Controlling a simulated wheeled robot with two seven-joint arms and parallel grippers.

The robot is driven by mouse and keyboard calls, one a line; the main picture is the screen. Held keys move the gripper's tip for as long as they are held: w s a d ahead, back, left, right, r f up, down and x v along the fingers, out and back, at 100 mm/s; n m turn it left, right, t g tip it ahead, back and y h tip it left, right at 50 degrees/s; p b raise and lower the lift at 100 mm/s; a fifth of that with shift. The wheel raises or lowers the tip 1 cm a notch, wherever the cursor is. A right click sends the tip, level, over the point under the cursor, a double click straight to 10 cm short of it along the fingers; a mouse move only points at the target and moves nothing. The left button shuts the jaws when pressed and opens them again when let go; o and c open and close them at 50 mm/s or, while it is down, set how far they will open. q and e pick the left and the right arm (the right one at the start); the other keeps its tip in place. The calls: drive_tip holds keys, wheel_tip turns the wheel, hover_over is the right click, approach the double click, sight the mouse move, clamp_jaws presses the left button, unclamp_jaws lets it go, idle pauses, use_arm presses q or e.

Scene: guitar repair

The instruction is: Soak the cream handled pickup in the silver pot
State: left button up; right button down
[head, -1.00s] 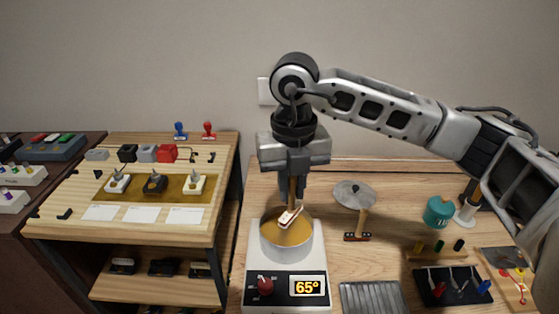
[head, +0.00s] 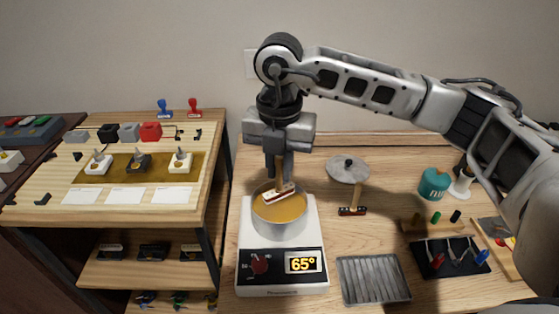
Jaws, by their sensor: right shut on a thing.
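The silver pot (head: 280,232) stands on the white heater and holds amber liquid (head: 283,211). The gripper's fingers hide most of the handle. My left gripper is not in view.
The heater (head: 282,288) reads 65° and has a red knob. A round lid (head: 347,169), a dark handled pickup (head: 352,211) and a ribbed metal tray (head: 373,279) lie to the right. A tool mat (head: 450,257) is farther right. A wooden stand (head: 130,215) is at left.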

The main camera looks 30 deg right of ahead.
sight(279, 190)
drive_tip(key=shift+f, duration=0.1)
idle(1.1)
drive_tip(key=shift+f+b, duration=0.15)
drive_tip(key=shift+b, duration=0.15)
drive_tip(key=shift+f+b, duration=0.9)
drive_tip(key=shift+f, duration=0.25)
drive_tip(key=shift+f+b, duration=1.4)
drive_tip(key=shift+f, duration=0.35)
idle(3.5)
